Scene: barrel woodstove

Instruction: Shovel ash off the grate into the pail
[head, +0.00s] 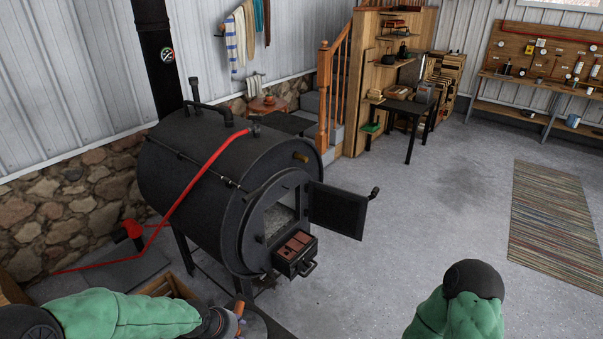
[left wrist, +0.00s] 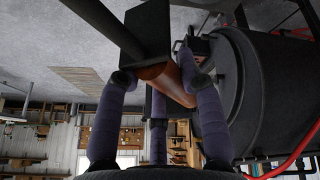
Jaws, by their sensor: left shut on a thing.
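The black barrel stove (head: 205,165) stands left of centre in the head view with its door (head: 338,209) swung open to the right. Grey ash (head: 279,219) shows inside the opening; the grate under it cannot be made out. My left gripper (head: 233,320) is low in front of the stove, at the bottom edge. In the left wrist view my left gripper (left wrist: 160,78) is shut around a brown wooden handle (left wrist: 170,82) joined to a dark block and rod, apparently the shovel. Its scoop is out of view. I cannot clearly make out the pail. My right gripper is out of view.
A small black tray with reddish bricks (head: 293,245) juts out below the stove opening. A wooden crate (head: 166,287) sits at the stove's left foot. A red pipe (head: 190,190) crosses the stove's side. The concrete floor (head: 400,230) to the right is clear up to a striped rug (head: 555,220).

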